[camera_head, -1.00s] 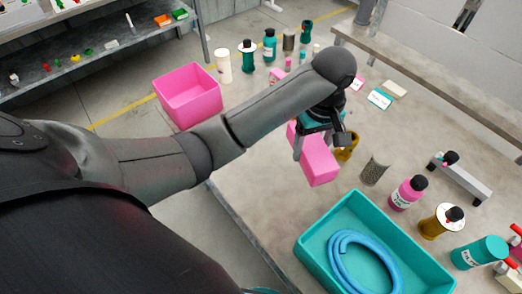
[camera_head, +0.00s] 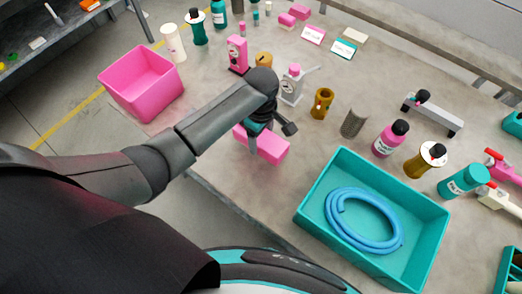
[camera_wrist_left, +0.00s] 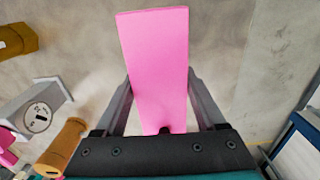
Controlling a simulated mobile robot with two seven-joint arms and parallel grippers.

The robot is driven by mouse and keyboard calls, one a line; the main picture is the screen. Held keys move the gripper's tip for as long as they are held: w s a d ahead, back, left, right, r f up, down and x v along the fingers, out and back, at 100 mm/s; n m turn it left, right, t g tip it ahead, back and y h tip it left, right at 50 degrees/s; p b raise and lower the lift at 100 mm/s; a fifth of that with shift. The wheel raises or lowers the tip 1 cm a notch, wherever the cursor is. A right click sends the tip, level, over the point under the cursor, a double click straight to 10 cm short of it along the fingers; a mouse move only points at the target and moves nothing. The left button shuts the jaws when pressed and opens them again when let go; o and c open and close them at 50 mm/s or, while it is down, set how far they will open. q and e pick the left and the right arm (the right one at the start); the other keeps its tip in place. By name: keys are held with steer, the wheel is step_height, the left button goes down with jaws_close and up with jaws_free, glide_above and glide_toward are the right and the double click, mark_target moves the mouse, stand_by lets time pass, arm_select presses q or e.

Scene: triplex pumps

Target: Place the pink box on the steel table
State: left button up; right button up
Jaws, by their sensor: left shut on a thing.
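The pink box (camera_head: 270,148) is a plain oblong block. My left gripper (camera_head: 254,140) is shut on it and holds it over the front left part of the grey-brown table (camera_head: 235,190). In the left wrist view the pink box (camera_wrist_left: 157,60) sits between the two fingers of the left gripper (camera_wrist_left: 160,92) and reaches beyond them. I cannot tell whether its underside touches the table. My right gripper is not in view.
A teal tray (camera_head: 325,163) with a coiled blue hose (camera_head: 335,205) stands to the right. A pink open bin (camera_head: 135,85) stands at the left. Bottles, including a pink one (camera_head: 388,140), and a brown cylinder (camera_head: 322,103) stand behind. Bare tabletop lies around the box.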

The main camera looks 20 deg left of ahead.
mark_target(261, 136)
arm_select(q)
step_height(261, 136, down, 6)
steer(key=shift+f+b, duration=0.15)
steer(key=shift+b, duration=0.8)
steer(key=shift+w+f, duration=0.1)
steer(key=shift+f, duration=0.15)
steer(key=o, duration=1.5)
step_height(261, 136, up, 12)
steer(key=p, duration=0.3)
steer(key=shift+r+p, duration=0.2)
steer(key=shift+p, duration=0.1)
